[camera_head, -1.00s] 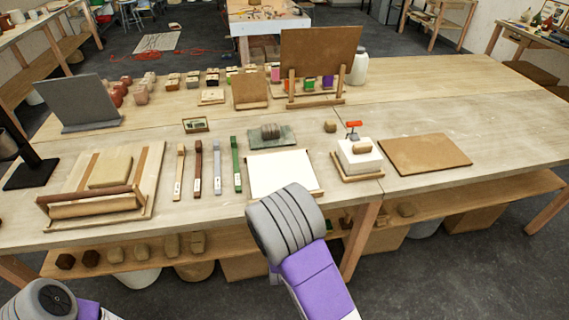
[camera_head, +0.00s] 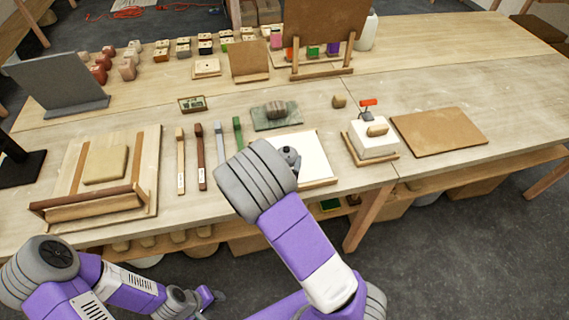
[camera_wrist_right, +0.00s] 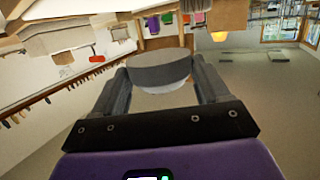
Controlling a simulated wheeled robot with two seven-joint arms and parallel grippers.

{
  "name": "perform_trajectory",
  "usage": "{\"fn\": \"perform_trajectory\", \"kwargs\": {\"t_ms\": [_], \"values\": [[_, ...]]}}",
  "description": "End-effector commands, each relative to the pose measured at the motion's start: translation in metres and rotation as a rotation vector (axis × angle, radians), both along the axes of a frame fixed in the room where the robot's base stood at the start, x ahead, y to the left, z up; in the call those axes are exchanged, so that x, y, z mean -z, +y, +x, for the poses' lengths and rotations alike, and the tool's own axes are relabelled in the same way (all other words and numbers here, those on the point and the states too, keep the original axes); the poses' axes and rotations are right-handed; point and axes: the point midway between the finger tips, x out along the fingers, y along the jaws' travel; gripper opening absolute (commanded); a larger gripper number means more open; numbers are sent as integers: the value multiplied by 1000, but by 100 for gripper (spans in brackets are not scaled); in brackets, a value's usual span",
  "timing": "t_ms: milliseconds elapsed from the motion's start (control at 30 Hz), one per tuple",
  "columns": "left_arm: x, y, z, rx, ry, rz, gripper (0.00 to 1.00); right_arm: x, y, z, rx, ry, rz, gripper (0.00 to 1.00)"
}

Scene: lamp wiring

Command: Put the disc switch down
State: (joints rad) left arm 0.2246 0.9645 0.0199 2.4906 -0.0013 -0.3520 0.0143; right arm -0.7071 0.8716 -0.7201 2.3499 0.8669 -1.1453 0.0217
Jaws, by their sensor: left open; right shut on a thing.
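In the right wrist view, my right gripper (camera_wrist_right: 161,84) is shut on a round, dark grey disc with a paler underside, the disc switch (camera_wrist_right: 160,72). The disc sits between both fingers and looks clear of any surface. In the head view, part of my right wrist (camera_head: 289,156) shows over the white board (camera_head: 316,160). The right fingers and the disc are hidden there behind my arm. My left gripper (camera_head: 211,297) is open and empty, low in front of the bench.
Coloured bars (camera_head: 200,157) lie left of the white board. A white block with a red-topped tool (camera_head: 374,143) and a brown board (camera_head: 440,132) are to the right. A wooden frame (camera_head: 62,212) stands left.

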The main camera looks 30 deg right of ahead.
Motion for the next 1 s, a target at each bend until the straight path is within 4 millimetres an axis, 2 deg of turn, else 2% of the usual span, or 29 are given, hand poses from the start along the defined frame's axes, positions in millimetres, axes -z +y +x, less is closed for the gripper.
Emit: {"fn": "perform_trajectory", "kwargs": {"t_ms": [33,100,333,500,933,967,1000], "values": [[5,0,0,0,1,0,43,14,0,0,0,3,-4,27],[7,0,0,-1,1,0,43,24,-1,0,0,3,-3,27],[10,0,0,0,0,0,43,41,0,0,0,0,-1,27],[16,0,0,0,0,0,43,66,0,0,-2,1,-3,27],[21,0,0,0,0,0,43,74,0,0,-1,-3,0,27],[20,0,0,0,0,0,43,73,0,0,-1,-2,0,78],[20,0,0,0,0,0,43,73,0,0,-1,-2,0,84]]}}
